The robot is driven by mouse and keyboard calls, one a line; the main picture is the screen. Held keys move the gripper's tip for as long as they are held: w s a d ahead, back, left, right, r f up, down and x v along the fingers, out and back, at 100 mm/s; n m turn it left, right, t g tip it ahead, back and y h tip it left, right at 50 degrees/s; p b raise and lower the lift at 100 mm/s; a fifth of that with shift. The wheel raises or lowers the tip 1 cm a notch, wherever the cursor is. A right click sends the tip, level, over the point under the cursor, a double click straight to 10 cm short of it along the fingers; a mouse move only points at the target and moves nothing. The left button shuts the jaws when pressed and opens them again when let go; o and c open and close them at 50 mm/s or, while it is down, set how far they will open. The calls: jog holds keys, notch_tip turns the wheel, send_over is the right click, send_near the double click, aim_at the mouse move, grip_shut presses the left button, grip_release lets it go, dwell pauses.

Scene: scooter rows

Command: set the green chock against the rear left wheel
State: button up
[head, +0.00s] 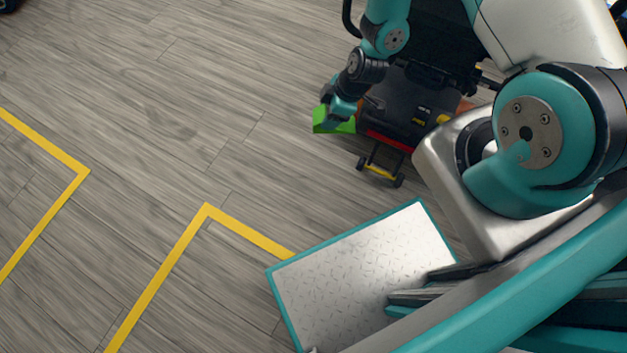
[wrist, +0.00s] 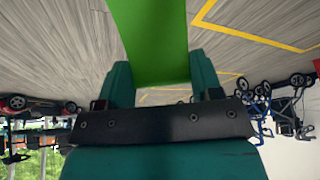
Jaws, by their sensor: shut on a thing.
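The green chock (head: 326,119) is in my gripper (head: 343,110), at the left side of a dark scooter (head: 402,108) in the head view. In the wrist view the green chock (wrist: 150,40) fills the space between the two teal fingers of my gripper (wrist: 163,82), which is shut on it. The scooter has a red strip and two small wheels (head: 398,181) on a frame at its lower end. I cannot make out its rear left wheel; body and arm cover that side. I cannot tell whether the chock touches the floor or a wheel.
Yellow floor lines (head: 207,210) mark bays at the lower left. The wooden floor (head: 180,100) left of the scooter is clear. The wrist view shows a red car (wrist: 30,106) at the left and blue and dark wheeled frames (wrist: 262,105) at the right.

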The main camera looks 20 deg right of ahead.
jog(key=a+f+n+g+b, duration=0.1)
jog(key=f+n+b, duration=0.3)
jog(key=f+b, duration=0.6)
jog(key=w+a+f+n+g+b, duration=0.1)
jog(key=f+n+b, duration=0.3)
jog(key=f+b, duration=0.6)
jog(key=a+f+n+g+b, duration=0.2)
jog(key=f+n+b, duration=0.2)
jog(key=f+b, duration=0.6)
jog(key=shift+w+a+f+n+g+h+b, duration=0.1)
jog(key=shift+f+g+b, duration=0.05)
jog(key=shift+f, duration=0.95)
jog(key=shift+w+a+f+n+g+h+b, duration=0.1)
jog(key=shift+f, duration=1)
jog(key=shift+w+a+f+n+g+h+b, duration=0.1)
jog(key=shift+f+g+b, duration=0.05)
jog(key=shift+f, duration=0.95)
jog(key=shift+r, duration=0.1)
jog(key=o, duration=1.2)
jog(key=shift+c, duration=0.2)
